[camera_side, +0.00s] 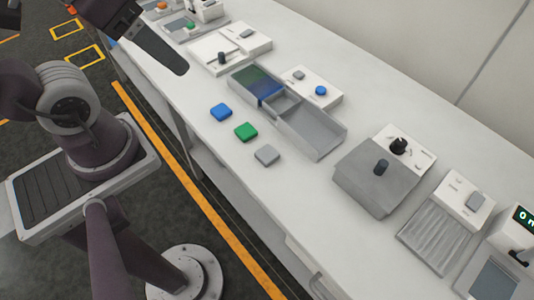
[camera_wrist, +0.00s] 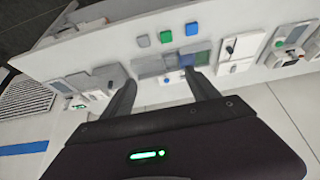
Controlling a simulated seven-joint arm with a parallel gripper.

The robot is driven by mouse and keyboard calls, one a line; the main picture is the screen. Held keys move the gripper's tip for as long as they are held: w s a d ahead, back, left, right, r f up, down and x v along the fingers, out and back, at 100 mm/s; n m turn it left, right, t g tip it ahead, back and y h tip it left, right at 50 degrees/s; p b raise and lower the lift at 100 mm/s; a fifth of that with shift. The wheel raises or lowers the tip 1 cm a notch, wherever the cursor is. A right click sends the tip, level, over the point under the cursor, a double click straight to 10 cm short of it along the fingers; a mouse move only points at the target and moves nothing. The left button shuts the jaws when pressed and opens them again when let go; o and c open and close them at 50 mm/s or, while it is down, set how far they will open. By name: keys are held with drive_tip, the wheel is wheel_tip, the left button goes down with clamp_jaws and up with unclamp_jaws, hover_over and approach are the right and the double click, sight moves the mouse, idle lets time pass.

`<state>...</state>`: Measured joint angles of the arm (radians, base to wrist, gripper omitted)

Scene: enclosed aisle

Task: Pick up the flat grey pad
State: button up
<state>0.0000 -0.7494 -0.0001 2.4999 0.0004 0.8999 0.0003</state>
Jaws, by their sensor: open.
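The flat grey pad (camera_side: 267,155) lies on the white bench top, at the end of a row after the blue pad (camera_side: 220,112) and the green pad (camera_side: 246,131). In the wrist view the grey pad (camera_wrist: 143,41) is the leftmost of the row, beyond my fingers. My gripper (camera_wrist: 161,78) is open, with its two dark fingers apart and nothing between them. In the side view a dark part of my arm's end shows at the upper left, above the bench and well away from the pad. The fingertips are hard to make out there.
A divided tray (camera_side: 318,142) with green, blue and grey sections stands just behind the pads. A grey box with a dark knob (camera_side: 372,188) stands to its right, then a ribbed panel (camera_side: 439,240). The bench front around the pads is clear.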

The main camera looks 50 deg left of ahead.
drive_tip(key=w+a+f+m+g+y, duration=0.1)
drive_tip(key=w+f+m+g+y, duration=0.1)
drive_tip(key=w+f+m, duration=0.4)
drive_tip(key=m+g+h, duration=0.2)
drive_tip(key=m+g, duration=0.1)
drive_tip(key=m, duration=0.9)
hover_over(268, 154)
drive_tip(key=f, duration=1.9)
drive_tip(key=shift+w+a, duration=0.2)
drive_tip(key=shift+a, duration=0.05)
drive_tip(key=shift+g, duration=0.3)
drive_tip(key=f, duration=0.7)
drive_tip(key=shift+s+d+f, duration=0.25)
drive_tip(key=shift+d+f, duration=0.05)
drive_tip(key=c, duration=1.5)
